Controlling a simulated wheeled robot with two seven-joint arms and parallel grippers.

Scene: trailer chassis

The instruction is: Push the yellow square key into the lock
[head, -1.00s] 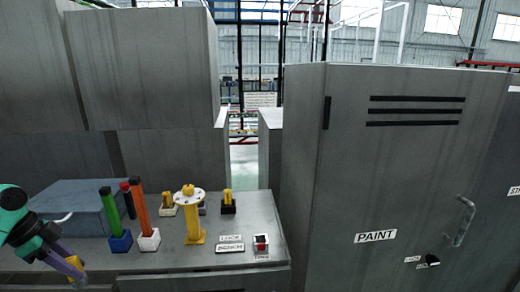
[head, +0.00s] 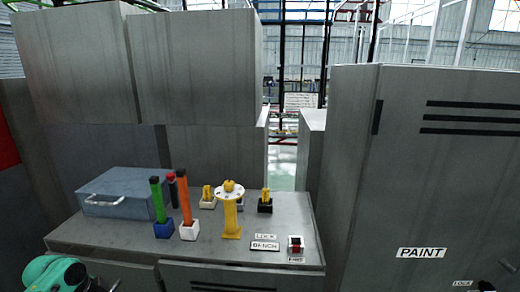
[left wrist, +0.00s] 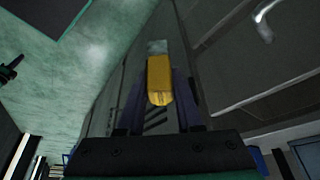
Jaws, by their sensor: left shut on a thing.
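My left gripper (left wrist: 160,92) is shut on a yellow block-like key (left wrist: 159,78) in the left wrist view, held between its two dark purple fingers. In the head view only part of my green left arm (head: 58,274) shows at the bottom left; the gripper and key are out of that view. A "LOCK" label (head: 461,283) is partly cut off at the bottom right, on the cabinet marked "PAINT", beside a dark fitting (head: 486,286) at the frame edge. I cannot make out a lock opening. My right gripper is not in view.
The grey bench (head: 215,257) bears a blue-grey toolbox (head: 120,195), green and orange sticks in blocks, a yellow post (head: 230,218) with a white disc, yellow pieces in small holders and a small red-topped box (head: 295,244). The grey paint cabinet (head: 430,190) stands right.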

